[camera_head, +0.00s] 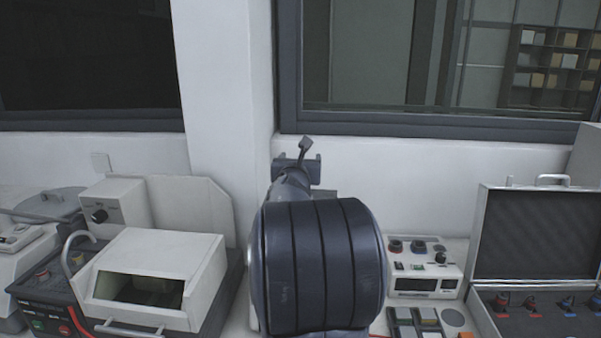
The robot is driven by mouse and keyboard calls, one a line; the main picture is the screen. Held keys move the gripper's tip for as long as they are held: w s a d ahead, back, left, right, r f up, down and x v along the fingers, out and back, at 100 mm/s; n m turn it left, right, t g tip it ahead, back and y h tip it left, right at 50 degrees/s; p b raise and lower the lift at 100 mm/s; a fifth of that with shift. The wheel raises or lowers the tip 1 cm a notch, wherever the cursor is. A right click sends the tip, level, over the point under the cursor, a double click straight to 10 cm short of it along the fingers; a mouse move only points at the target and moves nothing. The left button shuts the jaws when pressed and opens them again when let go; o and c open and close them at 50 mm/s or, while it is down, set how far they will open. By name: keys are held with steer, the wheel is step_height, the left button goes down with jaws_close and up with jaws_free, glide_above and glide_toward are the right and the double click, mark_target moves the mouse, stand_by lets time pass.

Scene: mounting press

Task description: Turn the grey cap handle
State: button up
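My arm fills the middle of the view and reaches away from me toward the white wall, with its large dark rounded joint in front. At its far end is my gripper (297,168), small and dark. A short dark lever-like piece (304,148) rises at the gripper and tilts to the right; I cannot tell whether it is the cap handle or part of my arm. I cannot make out a grey cap handle for certain. The spot directly behind my arm is hidden. Whether the gripper's fingers are open or shut does not show.
To the left stands a white machine with a windowed hood (152,277), with a grey lidded machine (50,203) beyond. To the right are a white control box (428,270) with knobs and an open case (535,240) holding tools. Dark-framed windows (440,123) line the wall.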

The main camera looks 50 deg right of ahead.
stand_by(0.3)
steer(key=o, duration=1)
steer(key=shift+a+b, duration=0.15)
steer(key=shift+b, duration=0.15)
steer(key=b+v, duration=0.1)
steer(key=v, duration=0.9)
steer(key=shift+s+a, duration=0.15)
steer(key=shift+s, duration=0.2)
steer(key=p+x, duration=0.1)
steer(key=x, duration=1)
steer(key=shift+w+a+p, duration=0.1)
steer(key=shift+w+p, duration=0.05)
steer(key=shift+p, duration=0.2)
